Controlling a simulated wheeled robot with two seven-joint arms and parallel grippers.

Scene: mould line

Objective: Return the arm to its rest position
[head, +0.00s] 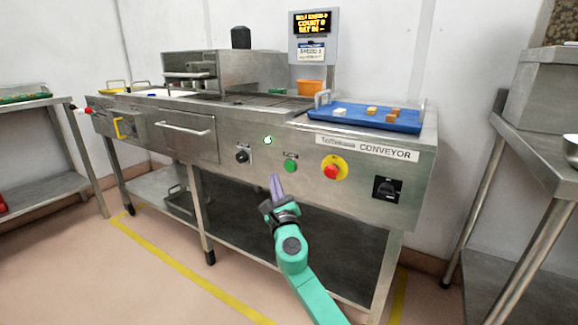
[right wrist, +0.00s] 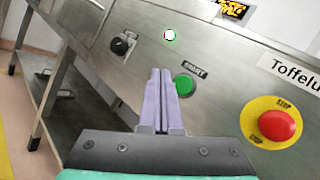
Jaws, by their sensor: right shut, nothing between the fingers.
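My right arm is green, and its gripper (head: 276,184) is in front of the conveyor's (head: 240,185) steel front panel, below the green start button (head: 290,165). In the right wrist view the two purple fingers (right wrist: 160,76) are shut together with nothing between them. The fingertips point at the panel, just left of the green button (right wrist: 183,86); I cannot tell how far they are from the panel. My left gripper is not in view.
A red stop button (head: 331,171) on yellow, a black knob (head: 243,155) and a dark switch (head: 387,188) sit on the panel. A blue tray (head: 375,122) with several small blocks lies on top. Steel tables (head: 535,150) stand right and left. Open floor lies in front.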

